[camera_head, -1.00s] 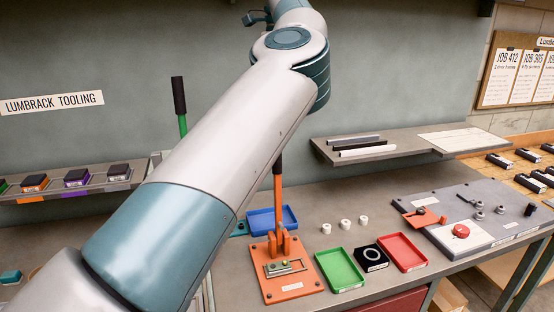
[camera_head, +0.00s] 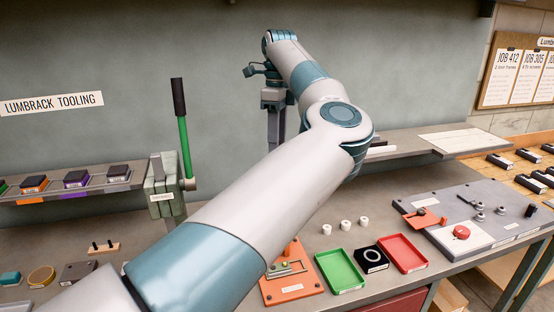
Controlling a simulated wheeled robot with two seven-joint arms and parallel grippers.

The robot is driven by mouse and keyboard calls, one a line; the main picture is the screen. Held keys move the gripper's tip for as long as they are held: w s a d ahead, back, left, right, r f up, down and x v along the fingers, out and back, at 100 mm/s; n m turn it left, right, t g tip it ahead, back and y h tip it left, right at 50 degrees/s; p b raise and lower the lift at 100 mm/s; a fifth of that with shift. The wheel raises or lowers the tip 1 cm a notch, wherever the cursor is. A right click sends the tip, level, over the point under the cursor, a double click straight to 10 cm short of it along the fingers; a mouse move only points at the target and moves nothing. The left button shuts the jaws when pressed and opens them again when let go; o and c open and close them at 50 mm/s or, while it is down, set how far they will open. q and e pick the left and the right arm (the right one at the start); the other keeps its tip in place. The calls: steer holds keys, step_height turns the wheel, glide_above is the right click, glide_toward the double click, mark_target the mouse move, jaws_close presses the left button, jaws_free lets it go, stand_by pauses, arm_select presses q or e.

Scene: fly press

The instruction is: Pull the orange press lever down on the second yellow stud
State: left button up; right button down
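My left arm comes in from the lower left and crosses the middle of the view. My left gripper (camera_head: 275,115) hangs down past the wrist, in front of the back wall and above the bench. Its fingertips are small and partly behind my arm, so its opening is unclear. The orange press (camera_head: 290,287) stands on the bench, with its base plate and part of its upright showing at the right of my arm. A small yellowish stud (camera_head: 285,265) shows on the plate. The orange lever is hidden behind my arm. My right gripper is out of view.
A green-levered press (camera_head: 162,195) stands at the left. A green tray (camera_head: 340,286), a black block with a white ring (camera_head: 371,258) and a red tray (camera_head: 403,253) lie right of the orange press. Several white cylinders (camera_head: 345,225) stand behind. A shelf (camera_head: 410,147) is at the back.

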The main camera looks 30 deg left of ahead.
arm_select(q)
step_height(320, 180, down, 4)
steer(key=shift+s+r+p, duration=0.1)
steer(key=shift+s+p, duration=0.05)
steer(key=shift+p, duration=0.5)
steer(key=shift+f, duration=0.9)
jaws_close()
